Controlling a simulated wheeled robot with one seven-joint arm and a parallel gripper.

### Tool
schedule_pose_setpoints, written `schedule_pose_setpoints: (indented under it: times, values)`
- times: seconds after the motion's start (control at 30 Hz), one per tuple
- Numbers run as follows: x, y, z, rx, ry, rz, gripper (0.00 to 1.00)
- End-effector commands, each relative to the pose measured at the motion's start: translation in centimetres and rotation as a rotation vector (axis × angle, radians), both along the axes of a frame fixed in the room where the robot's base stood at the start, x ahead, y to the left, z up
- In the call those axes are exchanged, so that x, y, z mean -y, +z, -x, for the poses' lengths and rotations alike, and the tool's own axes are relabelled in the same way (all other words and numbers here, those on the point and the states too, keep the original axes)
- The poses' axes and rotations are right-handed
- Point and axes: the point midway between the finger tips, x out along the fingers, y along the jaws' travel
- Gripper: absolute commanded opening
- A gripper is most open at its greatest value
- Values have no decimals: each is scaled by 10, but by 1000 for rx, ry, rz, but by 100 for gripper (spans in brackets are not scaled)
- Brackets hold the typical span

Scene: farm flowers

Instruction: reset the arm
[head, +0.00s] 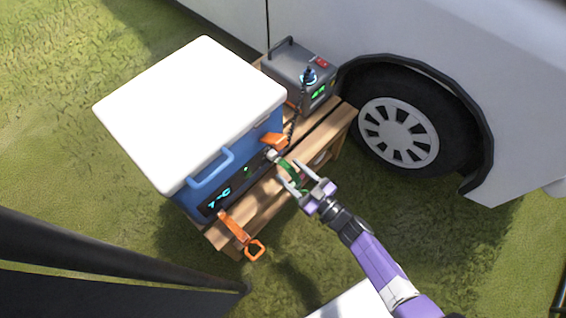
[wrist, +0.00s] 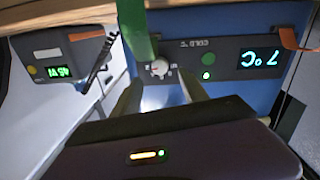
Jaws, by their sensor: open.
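My gripper (head: 296,176) is open in front of the control panel of a blue cooler with a white lid (head: 195,105). Its two fingers point at the panel, one on each side of a small round knob (wrist: 159,68) in the wrist view. I cannot tell whether they touch it. The panel's display (head: 220,197) is lit and reads about 7°C; it shows upside down in the wrist view (wrist: 260,58). A green lamp (wrist: 208,59) glows beside the knob. A green strip (wrist: 136,32) hangs close to the fingers.
The cooler stands on a wooden pallet-like stand (head: 325,130). A grey power box (head: 300,72) with a green display and a dark cable is behind it. Orange straps (head: 233,228) hang at the front. A white vehicle's wheel (head: 398,132) is at the right. Grass lies around.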

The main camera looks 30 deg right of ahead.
Motion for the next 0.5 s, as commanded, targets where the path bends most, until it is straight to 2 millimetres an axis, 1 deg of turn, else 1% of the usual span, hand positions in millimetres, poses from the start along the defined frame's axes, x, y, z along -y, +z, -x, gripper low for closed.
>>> schedule_pose_setpoints:
  times: [0.03,0.1,0.2,0.5]
  values:
    - [2,0,7,-2,0,1,51]
    - [4,-1,13,-2,0,1,51]
    - [5,0,17,0,0,1,51]
    - [5,0,18,1,0,1,51]
